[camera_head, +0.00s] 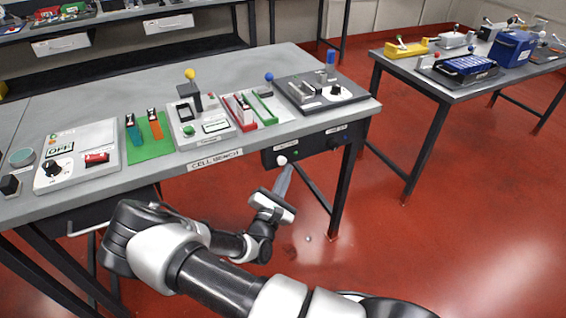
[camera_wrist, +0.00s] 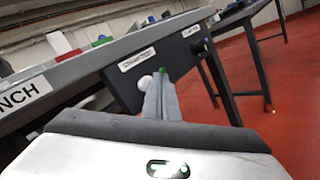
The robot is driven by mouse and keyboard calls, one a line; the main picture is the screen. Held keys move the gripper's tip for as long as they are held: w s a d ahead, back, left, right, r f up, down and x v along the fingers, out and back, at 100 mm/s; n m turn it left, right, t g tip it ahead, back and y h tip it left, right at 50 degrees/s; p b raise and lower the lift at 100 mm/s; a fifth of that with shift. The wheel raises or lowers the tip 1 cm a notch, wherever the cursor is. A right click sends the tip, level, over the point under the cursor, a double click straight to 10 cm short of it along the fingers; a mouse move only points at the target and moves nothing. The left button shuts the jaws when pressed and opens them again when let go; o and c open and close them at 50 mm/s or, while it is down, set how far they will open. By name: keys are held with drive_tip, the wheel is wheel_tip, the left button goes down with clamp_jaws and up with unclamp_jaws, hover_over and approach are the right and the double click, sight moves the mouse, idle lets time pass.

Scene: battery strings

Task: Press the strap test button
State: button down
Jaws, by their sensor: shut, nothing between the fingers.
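My gripper (camera_head: 287,168) is shut and empty, its fingers pointing up at the front of a black box (camera_head: 310,146) under the bench edge. A white round knob or button (camera_head: 282,160) sits on that box right by the fingertips. In the wrist view, the white knob (camera_wrist: 145,82) is just left of my fingertips (camera_wrist: 160,76), and a small green spot (camera_wrist: 162,70) shows at the tips, partly hidden. I cannot tell whether the fingers touch either. The label (camera_wrist: 138,60) above is too blurred to read, so I cannot tell which control is the strap test button.
A dark knob (camera_wrist: 198,46) is on the box's right part. A bench leg (camera_head: 343,190) stands right of my gripper. Red floor is open to the right.

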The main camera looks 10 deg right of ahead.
drive_tip(key=shift+w, duration=0.1)
idle(0.3)
drive_tip(key=shift+w+a, duration=0.1)
drive_tip(key=shift+w, duration=0.2)
drive_tip(key=shift+w+a, duration=0.2)
drive_tip(key=shift+w, duration=0.4)
idle(0.7)
drive_tip(key=shift+s, duration=0.15)
drive_tip(key=shift+s+d+p, duration=0.25)
drive_tip(key=shift+s+p, duration=0.3)
drive_tip(key=shift+s, duration=0.3)
drive_tip(key=shift+s, duration=0.1)
drive_tip(key=s+p, duration=0.1)
drive_tip(key=s, duration=0.1)
drive_tip(key=s+d+p, duration=0.1)
drive_tip(key=s, duration=0.1)
drive_tip(key=shift+s+d, duration=0.15)
drive_tip(key=shift+s, duration=0.2)
